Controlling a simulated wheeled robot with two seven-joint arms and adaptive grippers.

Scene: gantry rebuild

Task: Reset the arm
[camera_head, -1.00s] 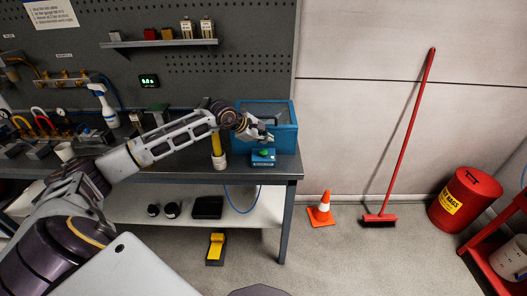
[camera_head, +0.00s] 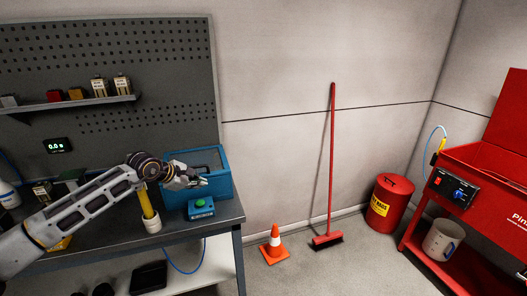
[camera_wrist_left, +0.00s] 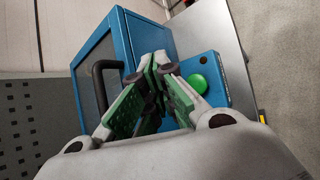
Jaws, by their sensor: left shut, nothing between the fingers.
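My left arm comes in from the left in the head view. Its gripper (camera_head: 200,183) is shut and empty, just in front of the blue box (camera_head: 222,180) and above the small blue button box (camera_head: 201,209) with a green button (camera_head: 200,203). In the left wrist view the closed fingers (camera_wrist_left: 158,68) lie beside the green button (camera_wrist_left: 198,84). The blue box (camera_wrist_left: 125,35) with a dark handle is behind them. I cannot tell whether the fingers touch either box. My right gripper is not in view.
The workbench (camera_head: 225,212) ends just right of the button box. A yellow and white tool (camera_head: 149,208) stands near my wrist. An orange cone (camera_head: 274,246), a red broom (camera_head: 330,170), a red bin (camera_head: 388,203) and a red cart (camera_head: 470,190) stand right. Floor in front is clear.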

